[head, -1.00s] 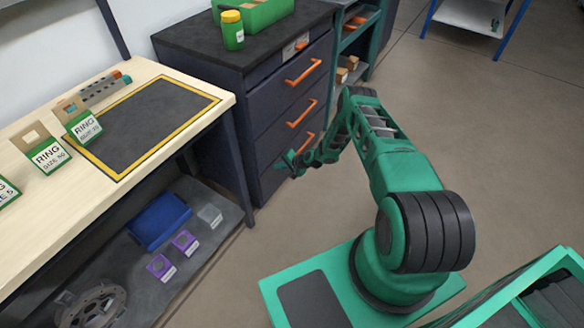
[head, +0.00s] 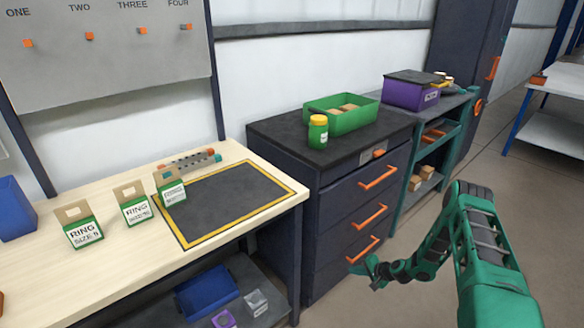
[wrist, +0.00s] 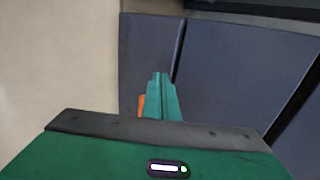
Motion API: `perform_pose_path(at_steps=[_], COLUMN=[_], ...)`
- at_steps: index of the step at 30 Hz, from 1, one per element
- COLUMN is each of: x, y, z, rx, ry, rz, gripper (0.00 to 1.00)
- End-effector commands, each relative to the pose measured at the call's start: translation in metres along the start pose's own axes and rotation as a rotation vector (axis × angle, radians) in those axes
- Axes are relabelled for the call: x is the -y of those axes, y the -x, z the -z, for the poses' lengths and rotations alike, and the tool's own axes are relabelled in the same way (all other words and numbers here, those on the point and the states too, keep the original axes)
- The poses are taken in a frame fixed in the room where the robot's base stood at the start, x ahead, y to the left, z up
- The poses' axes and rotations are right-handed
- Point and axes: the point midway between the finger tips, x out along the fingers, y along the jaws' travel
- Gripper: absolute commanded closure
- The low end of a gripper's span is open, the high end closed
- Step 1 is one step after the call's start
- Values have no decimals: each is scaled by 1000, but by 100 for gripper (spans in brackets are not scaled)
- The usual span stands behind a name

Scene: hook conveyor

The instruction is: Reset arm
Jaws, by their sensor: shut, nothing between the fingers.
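My gripper (head: 366,268) is at the end of my folded green arm, in front of the dark drawer cabinet (head: 316,200). In the wrist view my gripper's fingers (wrist: 160,84) are together and hold nothing. Behind them are the dark cabinet fronts, with a bit of an orange handle (wrist: 141,104) beside the fingers. In the head view the gripper is near the lowest orange drawer handle (head: 362,249); I cannot tell whether they touch.
A green bin (head: 352,120) and a yellow-lidded jar (head: 318,131) stand on the cabinet. A hook board (head: 105,62) hangs behind. Floor right of my arm is clear.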

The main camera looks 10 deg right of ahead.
Motion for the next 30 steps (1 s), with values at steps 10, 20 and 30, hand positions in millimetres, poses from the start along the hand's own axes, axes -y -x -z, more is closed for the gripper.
perform_pose_path(at_steps=[10, 20, 30], x=[56, 115, 162], y=[61, 160, 278], z=[22, 32, 24], rx=[45, 87, 103], ry=[166, 338, 456], rz=[-113, -282, -452], gripper=[100, 100, 100])
